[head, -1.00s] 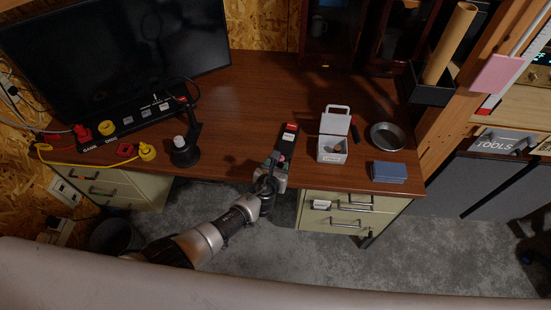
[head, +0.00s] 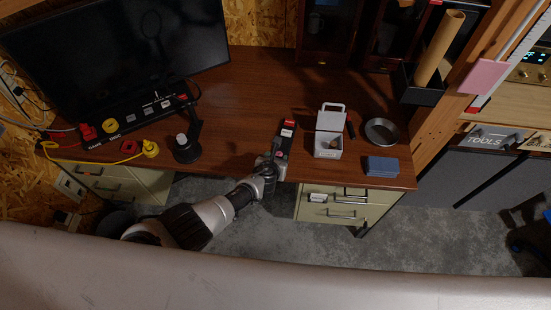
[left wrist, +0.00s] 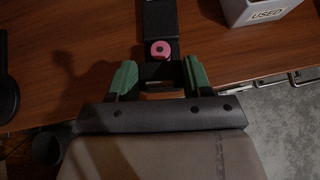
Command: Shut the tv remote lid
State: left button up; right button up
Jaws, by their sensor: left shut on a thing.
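The tv remote (head: 287,132) is a long black thing with red and white patches, lying near the front edge of the desk. In the left wrist view the remote (left wrist: 159,20) runs up from between my fingers, with a pink round button near its close end. My left gripper (head: 272,160) is at the remote's near end. Its green fingertips (left wrist: 160,77) stand on either side of that end and are shut on it. The lid cannot be told apart clearly from the remote's body. My right gripper is not in view.
A black lamp-like stand (head: 187,147) is to the left. The desk (head: 240,110) behind the remote is clear.

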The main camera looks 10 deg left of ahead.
pick_arm(q)
jog(key=o, duration=0.6)
jog(key=shift+c, duration=0.2)
jog(key=p+v, duration=0.4)
jog(key=v, duration=0.6)
jog(key=shift+s+r, duration=0.25)
jog(key=shift+s, duration=0.05)
